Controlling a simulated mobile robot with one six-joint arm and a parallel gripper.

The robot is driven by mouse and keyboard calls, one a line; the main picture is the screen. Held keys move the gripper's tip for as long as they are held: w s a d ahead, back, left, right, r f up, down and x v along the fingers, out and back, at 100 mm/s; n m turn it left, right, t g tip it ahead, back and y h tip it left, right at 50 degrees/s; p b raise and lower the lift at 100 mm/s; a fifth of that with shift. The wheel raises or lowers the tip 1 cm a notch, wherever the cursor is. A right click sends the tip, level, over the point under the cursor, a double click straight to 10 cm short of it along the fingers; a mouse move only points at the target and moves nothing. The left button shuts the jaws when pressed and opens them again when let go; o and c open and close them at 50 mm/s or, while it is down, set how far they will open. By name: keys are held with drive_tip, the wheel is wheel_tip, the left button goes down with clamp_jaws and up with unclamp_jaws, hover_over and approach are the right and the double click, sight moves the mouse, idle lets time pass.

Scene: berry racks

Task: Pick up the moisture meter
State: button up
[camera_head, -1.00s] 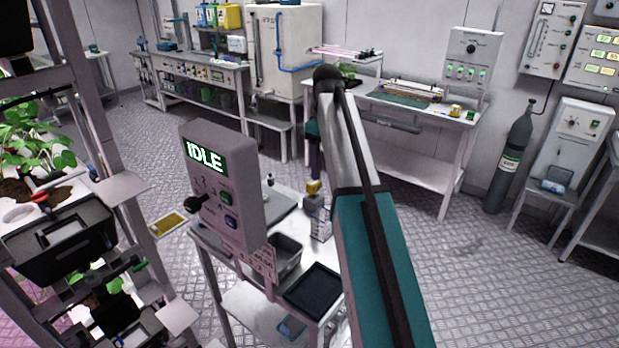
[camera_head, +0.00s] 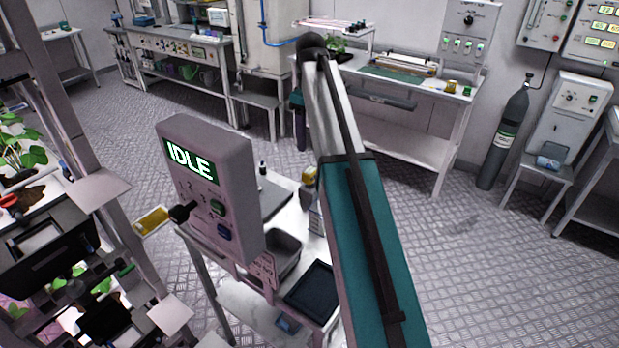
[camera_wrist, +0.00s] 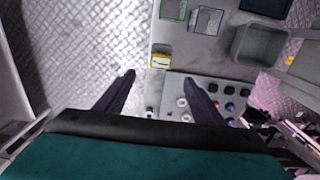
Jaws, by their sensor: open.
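I cannot clearly identify the moisture meter. A small yellow-edged device (camera_wrist: 161,58) with a pale face may be it; it lies on the white cart top in the wrist view. In the head view a small yellow object (camera_head: 309,177) stands on the cart beside my arm, partly hidden by it. My gripper (camera_wrist: 159,76) is open in the wrist view, with nothing between its two dark fingers. The yellow-edged device appears just beyond the fingertips, between their lines. The gap in depth is hard to judge. My arm hides much of the cart in the head view.
The cart holds a grey bin (camera_wrist: 260,45), a black tray (camera_head: 312,288) and a grey plate (camera_wrist: 218,88) with several small round items near it. A grey box reading IDLE (camera_head: 210,185) rises at the cart's left. A plant rack (camera_head: 75,130) stands far left.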

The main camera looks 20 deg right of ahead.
sight(310, 170)
drive_tip(key=shift+a+f+p, duration=0.1)
drive_tip(key=shift+f+p, duration=0.9)
drive_tip(key=shift+f, duration=3.3)
drive_tip(key=shift+f, duration=0.1)
drive_tip(key=shift+f+p, duration=0.9)
drive_tip(key=shift+f, duration=0.3)
drive_tip(key=shift+f+p, duration=0.3)
drive_tip(key=shift+f, duration=1)
drive_tip(key=c, duration=1.2)
drive_tip(key=shift+r, duration=0.15)
